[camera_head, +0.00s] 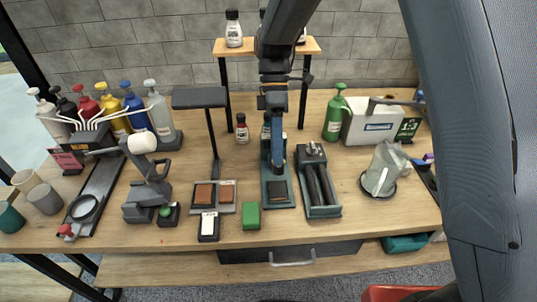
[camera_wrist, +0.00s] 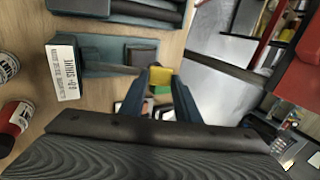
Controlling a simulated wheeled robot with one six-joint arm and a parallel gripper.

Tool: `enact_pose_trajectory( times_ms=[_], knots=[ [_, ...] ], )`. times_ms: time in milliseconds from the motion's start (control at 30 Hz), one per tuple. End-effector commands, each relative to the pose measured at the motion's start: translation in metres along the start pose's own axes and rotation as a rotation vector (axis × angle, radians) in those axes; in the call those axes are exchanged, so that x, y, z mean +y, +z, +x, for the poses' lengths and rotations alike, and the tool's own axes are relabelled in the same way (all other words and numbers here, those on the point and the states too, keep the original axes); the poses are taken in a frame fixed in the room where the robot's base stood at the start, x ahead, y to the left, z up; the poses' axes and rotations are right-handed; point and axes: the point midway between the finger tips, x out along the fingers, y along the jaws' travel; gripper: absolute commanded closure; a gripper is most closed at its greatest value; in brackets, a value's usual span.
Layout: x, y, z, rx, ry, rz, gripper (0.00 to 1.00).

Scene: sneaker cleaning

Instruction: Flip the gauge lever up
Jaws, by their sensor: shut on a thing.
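The gauge (camera_head: 278,202) is a narrow teal stand with a dark pad, in the middle of the table. In the wrist view its teal base (camera_wrist: 95,48) carries a white label, and a dark lever (camera_wrist: 112,69) runs from the label end to a yellow tip (camera_wrist: 160,76). My gripper (camera_wrist: 160,80) has its blue fingers on either side of the yellow tip and is shut on it. In the head view my gripper (camera_head: 276,155) is over the gauge, and my arm hides the upper part of the gauge. The lever's exact angle is hard to tell.
A teal tray with dark rollers (camera_head: 318,185) stands close on the right. A green block (camera_head: 251,216) and a tray with brown pads (camera_head: 226,206) are on the left. Small bottles (camera_head: 242,130) stand behind, near a raised wooden shelf (camera_head: 226,50).

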Motion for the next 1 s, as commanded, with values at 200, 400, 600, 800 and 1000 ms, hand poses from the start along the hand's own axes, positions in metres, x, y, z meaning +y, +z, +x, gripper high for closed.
enact_pose_trajectory(
  times_ms=[200, 400, 600, 800, 1000],
  knots=[
    [0.001, 0.001, -0.001, 0.006, -0.005, 0.006, 1.0],
    [0.001, 0.001, -0.001, 0.006, -0.004, 0.006, 0.66],
    [0.001, 0.001, -0.001, 0.004, -0.004, 0.004, 0.52],
    [0.001, 0.001, -0.002, 0.003, -0.003, 0.003, 0.52],
    [0.003, 0.001, -0.024, 0.004, 0.0, 0.004, 0.52]
  ],
)
